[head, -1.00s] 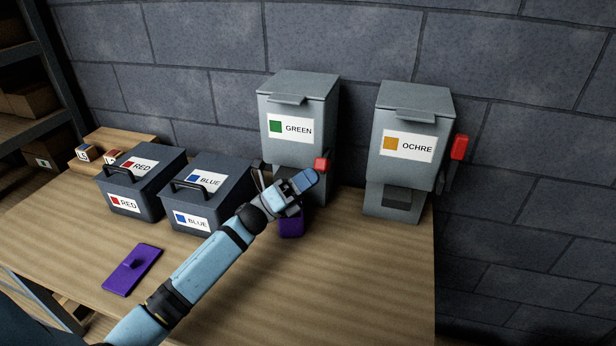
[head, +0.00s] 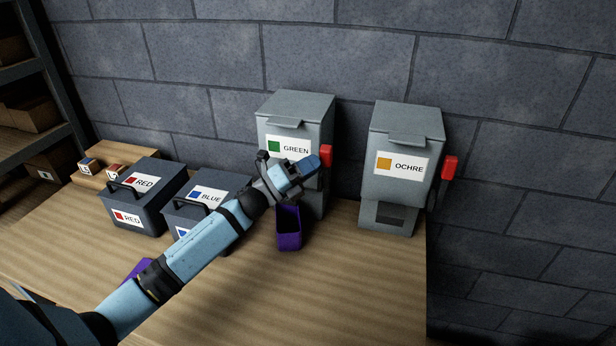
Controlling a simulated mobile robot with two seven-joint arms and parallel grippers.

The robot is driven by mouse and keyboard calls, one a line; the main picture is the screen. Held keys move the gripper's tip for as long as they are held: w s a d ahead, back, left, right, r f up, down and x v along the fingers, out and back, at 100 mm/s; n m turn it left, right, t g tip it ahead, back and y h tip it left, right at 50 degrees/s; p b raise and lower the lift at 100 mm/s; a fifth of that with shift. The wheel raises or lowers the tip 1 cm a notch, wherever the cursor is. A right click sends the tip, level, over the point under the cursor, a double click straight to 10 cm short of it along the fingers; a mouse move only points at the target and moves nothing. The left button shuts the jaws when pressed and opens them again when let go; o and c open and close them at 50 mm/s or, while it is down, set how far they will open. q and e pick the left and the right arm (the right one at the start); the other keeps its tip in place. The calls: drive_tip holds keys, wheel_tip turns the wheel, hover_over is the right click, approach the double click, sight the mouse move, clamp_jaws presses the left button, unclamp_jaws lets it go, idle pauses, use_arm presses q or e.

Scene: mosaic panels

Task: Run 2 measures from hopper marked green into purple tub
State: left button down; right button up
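The grey hopper marked GREEN (head: 297,107) stands at the back of the table against the wall. Its red lever (head: 326,156) on the right side is raised. The open purple tub (head: 289,240) stands at the foot of this hopper, upright; its inside is dark and I cannot make out any contents. My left gripper (head: 309,164) is in front of the hopper, above the tub, with its fingertips close to the lever. I cannot tell whether they touch it or how far the fingers are parted. My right gripper is out of view.
A hopper marked OCHRE (head: 408,125) with its own red lever stands to the right. Dark boxes marked RED (head: 160,190) and BLUE (head: 238,188) stand left. A purple lid-like piece (head: 136,268) is partly behind my arm. The front right of the table is clear.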

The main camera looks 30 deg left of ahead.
use_arm(q)
drive_tip(key=shift+w+a+r+b, duration=0.2)
drive_tip(key=shift+w+r+b, duration=0.15)
drive_tip(key=shift+w, duration=0.35)
drive_tip(key=shift+w+a+r+b, duration=0.15)
drive_tip(key=shift+w+r+b, duration=0.2)
drive_tip(key=shift+w, duration=0.35)
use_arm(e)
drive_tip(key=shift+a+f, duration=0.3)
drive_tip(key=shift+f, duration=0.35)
use_arm(q)
drive_tip(key=shift+r, duration=0.1)
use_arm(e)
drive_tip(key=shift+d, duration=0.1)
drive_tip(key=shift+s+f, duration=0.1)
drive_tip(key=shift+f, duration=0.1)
use_arm(q)
drive_tip(key=shift+a, duration=0.1)
